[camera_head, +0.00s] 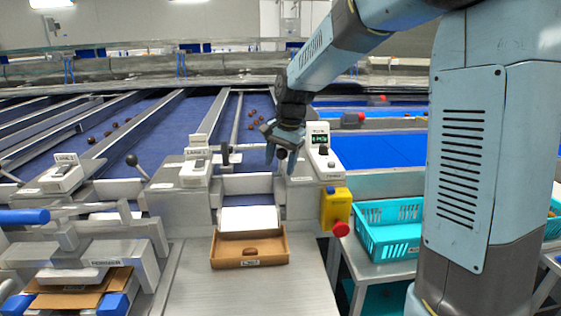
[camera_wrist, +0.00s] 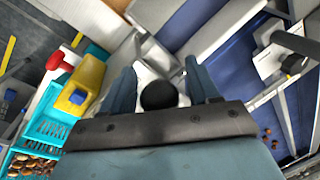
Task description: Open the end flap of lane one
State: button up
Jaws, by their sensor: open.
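My gripper (camera_head: 280,158) is open, pointing down over the right side of the lane that looks labelled LANE 1, beside the control box. In the wrist view, a black ball knob (camera_wrist: 158,95) sits between the two spread fingers of my gripper (camera_wrist: 161,78), apart from both as far as I can tell. The lane's end flap (camera_head: 247,184) looks like a grey plate across the lane end, and it appears upright. Below it is a white chute (camera_head: 249,219) above a cardboard tray (camera_head: 222,254) holding one brown date (camera_head: 250,251).
A yellow box with a red button (camera_head: 340,229) stands right of the lane end. Beyond it is a turquoise crate (camera_head: 372,240). Several dates (camera_head: 252,114) lie on the blue belt (camera_head: 262,130). Another knobbed lever (camera_head: 131,160) stands at the left. A carton former (camera_head: 105,256) is lower left.

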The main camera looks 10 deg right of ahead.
jog(key=shift+c, duration=0.2)
grip_shut()
dwell(0.3)
